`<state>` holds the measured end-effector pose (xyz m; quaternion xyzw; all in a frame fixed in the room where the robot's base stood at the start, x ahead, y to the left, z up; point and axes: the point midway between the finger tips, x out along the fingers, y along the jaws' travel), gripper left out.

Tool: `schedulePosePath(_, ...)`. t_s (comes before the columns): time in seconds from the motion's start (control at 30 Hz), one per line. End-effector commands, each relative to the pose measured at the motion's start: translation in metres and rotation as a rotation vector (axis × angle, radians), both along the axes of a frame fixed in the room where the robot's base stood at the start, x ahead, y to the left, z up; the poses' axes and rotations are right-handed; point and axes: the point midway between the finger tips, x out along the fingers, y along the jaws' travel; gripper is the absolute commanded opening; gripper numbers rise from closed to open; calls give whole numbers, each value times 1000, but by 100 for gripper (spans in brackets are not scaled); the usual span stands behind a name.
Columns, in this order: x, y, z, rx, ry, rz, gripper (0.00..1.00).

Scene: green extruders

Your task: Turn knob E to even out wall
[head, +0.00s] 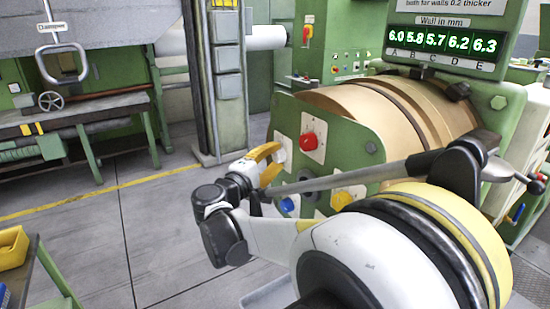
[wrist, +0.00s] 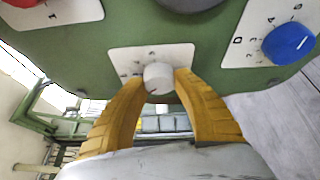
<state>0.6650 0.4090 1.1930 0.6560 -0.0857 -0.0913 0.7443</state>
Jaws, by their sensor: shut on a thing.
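A white knob (wrist: 158,77) sits on a white plate (wrist: 124,59) on the green machine face in the wrist view. My gripper (wrist: 164,84) has its two yellow fingers closed on either side of this knob. The letter on its plate cannot be read. In the head view my gripper (head: 274,158) is at the left edge of the green panel, and the knob is hidden there. The display (head: 443,40) reads A 6.0, B 5.8, C 5.7, D 6.2, E 6.3.
A blue knob (wrist: 288,43) marked D is right of my gripper in the wrist view. In the head view, a red knob (head: 309,141) and a yellow knob (head: 342,200) are on the same panel. Grey floor (head: 140,235) lies open at left.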

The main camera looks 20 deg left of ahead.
Motion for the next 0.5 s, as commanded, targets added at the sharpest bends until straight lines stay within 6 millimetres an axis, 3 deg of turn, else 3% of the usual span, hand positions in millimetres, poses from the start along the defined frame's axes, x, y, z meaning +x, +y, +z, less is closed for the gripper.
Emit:
schedulePosePath(0.3, 0, -1, -1, 1, 0, -2, 4)
schedulePosePath(0.33, 0, -1, -1, 1, 0, -2, 40)
schedulePosePath(0.4, 0, -1, -1, 1, 0, -2, 59)
schedulePosePath(0.5, 0, -1, -1, 0, 1, -1, 59)
